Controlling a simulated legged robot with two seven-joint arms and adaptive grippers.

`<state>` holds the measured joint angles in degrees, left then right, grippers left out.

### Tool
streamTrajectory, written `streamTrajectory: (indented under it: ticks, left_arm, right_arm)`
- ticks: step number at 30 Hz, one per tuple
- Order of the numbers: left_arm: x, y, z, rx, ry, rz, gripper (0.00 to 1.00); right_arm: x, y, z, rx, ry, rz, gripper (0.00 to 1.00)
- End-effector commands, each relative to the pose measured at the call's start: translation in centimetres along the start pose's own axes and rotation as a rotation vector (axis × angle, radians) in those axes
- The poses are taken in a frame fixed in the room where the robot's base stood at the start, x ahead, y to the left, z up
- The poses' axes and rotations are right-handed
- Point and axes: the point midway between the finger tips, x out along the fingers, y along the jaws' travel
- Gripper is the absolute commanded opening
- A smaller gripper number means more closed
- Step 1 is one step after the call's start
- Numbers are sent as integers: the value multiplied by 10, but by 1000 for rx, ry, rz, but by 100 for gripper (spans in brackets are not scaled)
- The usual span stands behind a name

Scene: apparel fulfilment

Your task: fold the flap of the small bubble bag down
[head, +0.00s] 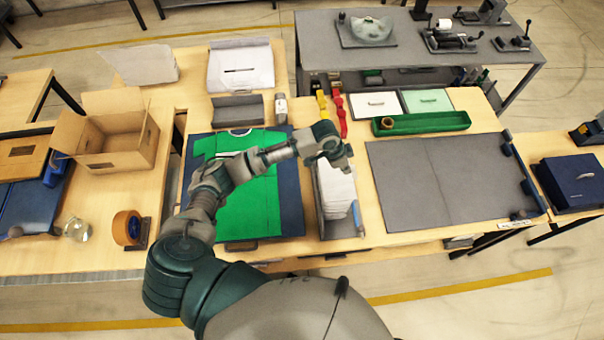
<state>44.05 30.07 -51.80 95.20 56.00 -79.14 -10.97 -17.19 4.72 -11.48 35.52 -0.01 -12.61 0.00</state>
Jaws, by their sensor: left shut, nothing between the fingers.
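White flat pieces (338,190) that look like mailers stand in this holder, partly hidden by the gripper. A white packet (240,68) with a small dark mark lies at the back of the table, apart from the gripper. I cannot tell which of these is the small bubble bag, and no flap is clear. My right gripper is not in view.
A green shirt (250,200) lies on a dark blue mat (289,215), partly under my left arm. An open cardboard box (105,140) stands at left. A large grey mat (440,180) at right is bare. A green tray (445,123) lies behind it.

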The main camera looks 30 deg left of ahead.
Motion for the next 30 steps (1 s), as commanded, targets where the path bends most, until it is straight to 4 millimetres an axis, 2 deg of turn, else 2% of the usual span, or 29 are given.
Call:
streamTrajectory:
  ticks: [8,14,24,30]
  left_arm:
    - [-7,0,-3,-1,0,0,0]
    - [-34,0,-14,0,1,-1,0]
    - [-73,-1,-31,0,1,-1,0]
    - [-75,0,-31,-1,0,0,0]
  right_arm:
    - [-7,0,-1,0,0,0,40]
    - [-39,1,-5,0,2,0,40]
    - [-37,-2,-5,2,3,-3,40]
    - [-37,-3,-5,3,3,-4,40]
